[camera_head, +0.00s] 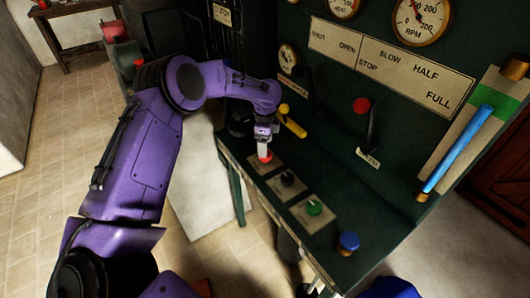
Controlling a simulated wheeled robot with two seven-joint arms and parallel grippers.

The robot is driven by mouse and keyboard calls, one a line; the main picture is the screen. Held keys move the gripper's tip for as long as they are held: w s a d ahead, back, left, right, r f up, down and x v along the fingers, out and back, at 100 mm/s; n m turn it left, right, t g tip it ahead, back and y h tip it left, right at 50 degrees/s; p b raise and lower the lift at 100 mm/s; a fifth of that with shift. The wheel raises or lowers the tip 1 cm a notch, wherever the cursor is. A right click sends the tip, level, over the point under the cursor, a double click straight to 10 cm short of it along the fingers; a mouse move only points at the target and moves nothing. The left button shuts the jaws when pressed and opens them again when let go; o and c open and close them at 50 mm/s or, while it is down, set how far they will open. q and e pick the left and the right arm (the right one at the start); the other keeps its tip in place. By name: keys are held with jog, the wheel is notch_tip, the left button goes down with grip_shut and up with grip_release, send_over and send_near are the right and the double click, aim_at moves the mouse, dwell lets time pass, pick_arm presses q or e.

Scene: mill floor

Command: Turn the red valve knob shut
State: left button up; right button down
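A small red knob (264,156) sits on a pale plate at the far left end of the sloped control desk, below the panel. My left arm comes in from the left, and its gripper (264,148) points down right over this red knob. The fingers partly cover the knob. I cannot tell whether they touch it or how far apart they are. A second red knob (361,105) tops a dark lever on the upright panel, under the SLOW/STOP lettering. My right gripper is not in view.
A black switch (287,179), a green button (314,208) and a blue knob (348,242) follow along the desk edge. A yellow lever (291,122) is close right of my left gripper. A blue-handled lever (458,150) stands at the right. Dial gauges (421,19) are above.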

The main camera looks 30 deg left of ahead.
pick_arm(q)
notch_tip(320, 180, up, 6)
jog(key=shift+b, duration=0.3)
jog(key=shift+r, duration=0.1)
